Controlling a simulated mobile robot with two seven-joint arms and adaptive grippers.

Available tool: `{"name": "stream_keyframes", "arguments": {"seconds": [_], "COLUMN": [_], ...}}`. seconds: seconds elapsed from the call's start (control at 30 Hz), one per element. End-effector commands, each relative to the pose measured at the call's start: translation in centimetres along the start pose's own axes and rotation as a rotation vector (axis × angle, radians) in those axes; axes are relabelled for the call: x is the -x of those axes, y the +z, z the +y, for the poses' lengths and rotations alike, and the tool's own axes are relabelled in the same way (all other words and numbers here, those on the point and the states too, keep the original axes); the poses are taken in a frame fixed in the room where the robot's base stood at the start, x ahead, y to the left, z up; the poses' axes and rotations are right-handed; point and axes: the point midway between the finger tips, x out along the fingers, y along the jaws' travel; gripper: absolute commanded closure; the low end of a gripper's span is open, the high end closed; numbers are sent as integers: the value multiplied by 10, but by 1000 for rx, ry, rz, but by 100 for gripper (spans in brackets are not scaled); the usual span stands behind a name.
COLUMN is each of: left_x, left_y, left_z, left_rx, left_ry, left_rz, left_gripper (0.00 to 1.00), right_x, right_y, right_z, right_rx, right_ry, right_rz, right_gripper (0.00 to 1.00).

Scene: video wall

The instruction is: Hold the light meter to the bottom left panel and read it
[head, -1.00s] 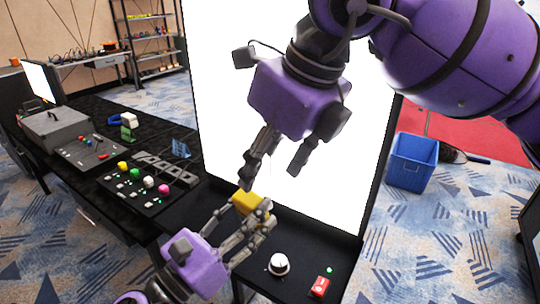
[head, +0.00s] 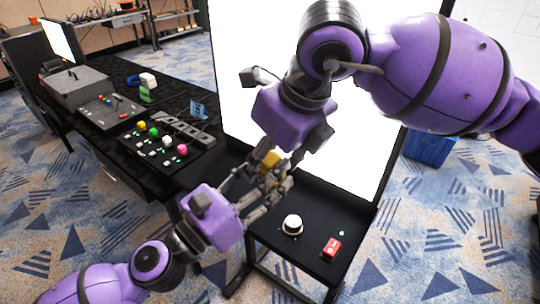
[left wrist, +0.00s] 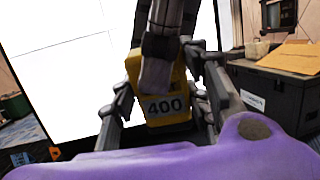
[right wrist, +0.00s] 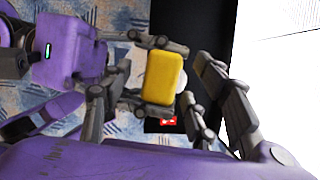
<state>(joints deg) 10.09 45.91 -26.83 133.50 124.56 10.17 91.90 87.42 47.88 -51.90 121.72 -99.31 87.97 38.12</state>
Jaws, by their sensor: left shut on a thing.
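The light meter (head: 268,182) is a small yellow box. My left gripper (head: 264,186) is shut on it, over the desk in front of a bright white panel (head: 245,70). In the left wrist view the meter (left wrist: 163,108) shows a label or display reading 400, partly covered by a dark finger. My right gripper (head: 280,162) has come down from above. In the right wrist view its open fingers stand on both sides of the meter (right wrist: 162,78); whether they touch it is unclear. The panel's left part shows, and the arm hides much of the rest.
The black desk holds a white knob (head: 292,224), a red switch box (head: 331,246) and a button console (head: 165,140) with coloured knobs. A grey case (head: 75,85) stands farther left. A blue bin (head: 428,148) is on the floor at right.

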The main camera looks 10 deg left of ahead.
Motion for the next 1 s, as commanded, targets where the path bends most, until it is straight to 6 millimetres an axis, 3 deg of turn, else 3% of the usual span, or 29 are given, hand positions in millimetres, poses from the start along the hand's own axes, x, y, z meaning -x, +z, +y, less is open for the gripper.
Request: {"name": "stream_keyframes", "arguments": {"seconds": [0.07, 0.37, 0.47, 0.5, 0.63, 1.0], "left_x": [0, 0, 0, 0, 0, 2], "left_y": [1, 0, 0, 0, 0, 0], "left_z": [0, 0, 0, 0, 0, 0], "left_rx": [0, -1, -1, -1, 0, 1], "left_ry": [0, 0, 0, 1, 0, 1], "left_rz": [-1, -1, -1, -1, -1, 0], "left_gripper": [88, 88, 88, 53, 36, 35], "right_x": [0, 0, 0, 1, 1, 1], "right_y": [0, 0, 0, 0, 0, 0], "right_z": [0, 2, 2, 2, 3, 1], "right_rx": [0, 1, 1, 2, 3, 1], "right_ry": [0, 4, 5, 6, 6, 2], "right_rz": [0, 0, -1, -2, -2, -1], "right_gripper": [57, 96, 97, 99, 100, 100]}}
